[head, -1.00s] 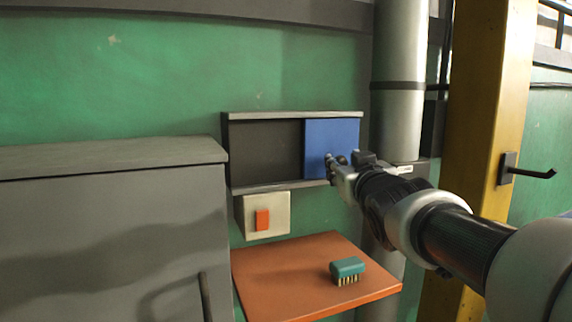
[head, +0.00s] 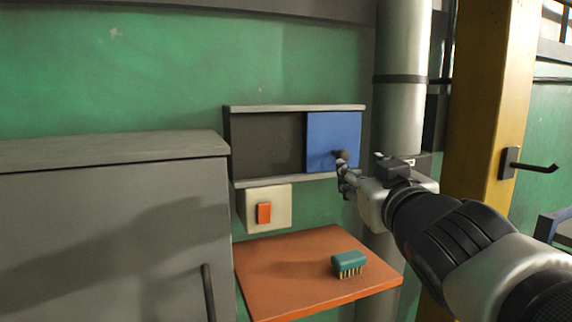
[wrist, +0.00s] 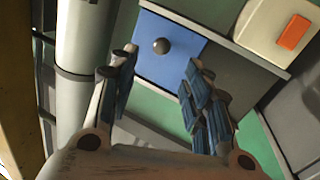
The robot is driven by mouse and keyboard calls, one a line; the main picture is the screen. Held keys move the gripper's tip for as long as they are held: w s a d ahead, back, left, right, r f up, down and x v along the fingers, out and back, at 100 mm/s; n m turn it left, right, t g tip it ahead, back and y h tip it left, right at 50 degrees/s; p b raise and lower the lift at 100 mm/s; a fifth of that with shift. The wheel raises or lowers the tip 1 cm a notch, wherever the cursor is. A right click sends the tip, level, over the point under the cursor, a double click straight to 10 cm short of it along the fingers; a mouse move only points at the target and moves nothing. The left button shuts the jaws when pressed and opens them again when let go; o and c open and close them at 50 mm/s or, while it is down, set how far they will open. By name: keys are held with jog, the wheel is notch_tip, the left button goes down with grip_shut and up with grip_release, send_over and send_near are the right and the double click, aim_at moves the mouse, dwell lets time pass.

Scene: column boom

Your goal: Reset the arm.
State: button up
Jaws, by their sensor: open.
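My gripper (head: 346,177) is in front of the right end of a wall cabinet, just below and beside the dark knob (head: 341,155) of its blue sliding panel (head: 325,133). In the wrist view my gripper (wrist: 163,90) has its two fingers spread wide with nothing between them. The knob (wrist: 161,46) and the blue panel (wrist: 178,62) show beyond the fingertips, apart from them. The panel covers the right part of the cabinet, and the dark left part (head: 268,143) is open.
An orange shelf (head: 290,285) below holds a teal brush (head: 349,264). A box with an orange switch (head: 264,212) is above it. A grey cabinet (head: 100,240) stands left. A grey pipe (head: 402,60) and a yellow post with a black hook (head: 530,166) stand right.

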jog(key=shift+s, duration=0.65)
jog(key=shift+f, duration=0.15)
jog(key=s+d+f+m+g+h+b, duration=0.1)
jog(key=s+f+g+b, duration=0.3)
jog(key=f, duration=0.7)
jog(key=s+d+f+m+g+b, duration=0.1)
jog(key=s+f+b, duration=0.2)
jog(key=f+b, duration=0.65)
jog(key=s+d+f+m+g+h+b, duration=0.1)
jog(key=s+f+g+b, duration=0.15)
jog(key=f, duration=1.15)
jog(key=s+a+f+g+b, duration=0.1)
jog(key=s+f+g+b, duration=0.1)
jog(key=s+f, duration=0.3)
jog(key=s+a+f+g+y+b, duration=0.1)
jog(key=s+f+b, duration=0.4)
jog(key=f, duration=0.5)
jog(key=s+a+f+n+g+y+b, duration=0.1)
jog(key=s+a+f+g+b, duration=0.1)
jog(key=f, duration=0.5)
jog(key=s+g+b, duration=0.1)
jog(key=s, duration=0.1)
jog(key=shift+s+a+f, duration=0.15)
jog(key=shift+s+a, duration=0.2)
jog(key=shift+s, duration=0.05)
jog(key=shift+c, duration=0.5)
